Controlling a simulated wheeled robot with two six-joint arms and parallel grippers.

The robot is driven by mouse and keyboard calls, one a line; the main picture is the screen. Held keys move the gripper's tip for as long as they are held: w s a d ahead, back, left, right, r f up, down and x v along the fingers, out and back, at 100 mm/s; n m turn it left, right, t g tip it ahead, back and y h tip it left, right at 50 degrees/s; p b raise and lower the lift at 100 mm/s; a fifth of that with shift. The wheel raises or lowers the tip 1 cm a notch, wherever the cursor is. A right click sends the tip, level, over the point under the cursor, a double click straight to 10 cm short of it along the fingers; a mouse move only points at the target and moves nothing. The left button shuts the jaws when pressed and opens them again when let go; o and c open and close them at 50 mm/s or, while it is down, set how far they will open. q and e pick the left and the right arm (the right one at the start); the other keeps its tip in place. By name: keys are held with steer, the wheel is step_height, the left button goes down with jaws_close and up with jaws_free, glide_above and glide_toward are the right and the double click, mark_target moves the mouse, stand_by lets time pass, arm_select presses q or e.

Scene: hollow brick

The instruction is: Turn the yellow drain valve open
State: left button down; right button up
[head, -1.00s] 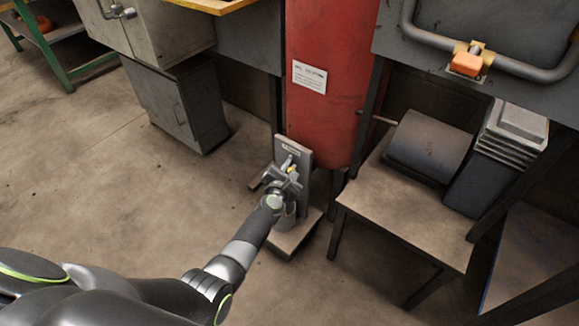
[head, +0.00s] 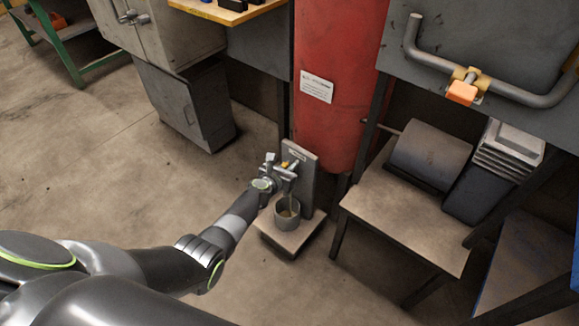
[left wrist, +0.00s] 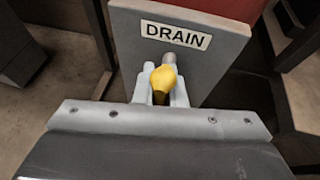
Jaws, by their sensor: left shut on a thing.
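A grey pipe end (left wrist: 169,60) shows just behind the yellow part. In the head view, my left gripper (head: 283,171) is shut on the valve's handle, and only a small bit of yellow (head: 285,164) shows. The upright grey plate (head: 307,185) stands behind it. My fingers and wrist hide most of the valve. My right gripper is not in view.
A grey cup (head: 287,218) stands on the low base (head: 292,238) below the valve. A red tank (head: 335,120) rises behind. A bench with a motor (head: 430,153) stands at the right, and a grey cabinet (head: 188,105) at the left. The floor at the left is clear.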

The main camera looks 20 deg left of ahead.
arm_select(q)
steer(key=shift+w+r, duration=0.1)
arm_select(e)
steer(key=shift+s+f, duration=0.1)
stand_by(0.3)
arm_select(q)
steer(key=c, duration=1.5)
jaws_free()
steer(key=shift+s+a, duration=0.1)
steer(key=shift+s, duration=0.1)
